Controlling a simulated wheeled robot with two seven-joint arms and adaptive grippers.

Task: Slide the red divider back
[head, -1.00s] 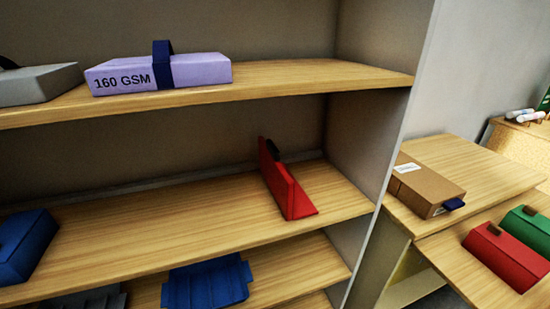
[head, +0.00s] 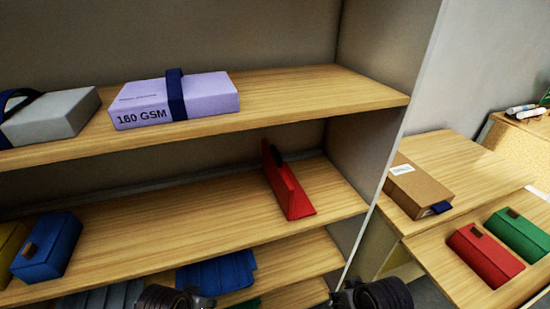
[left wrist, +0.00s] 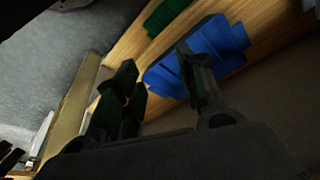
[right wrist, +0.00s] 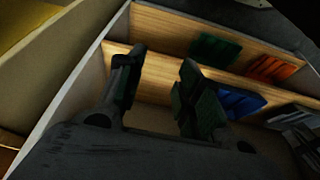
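The red divider (head: 287,185) is an L-shaped upright panel with a foot and a dark handle. It stands towards the right end of the middle shelf (head: 190,225), its near end close to the front edge. No gripper touches it. My left gripper (left wrist: 160,88) is open and empty in the left wrist view. My right gripper (right wrist: 160,85) is open and empty in the right wrist view. In the head view only dark parts of my arms show at the bottom edge, below the divider. I cannot make out the red divider in either wrist view.
Blue (head: 46,246) and yellow boxes stand left on the middle shelf. A blue piece (head: 217,272) lies below. A side panel separates the table at right, with brown, red and green boxes.

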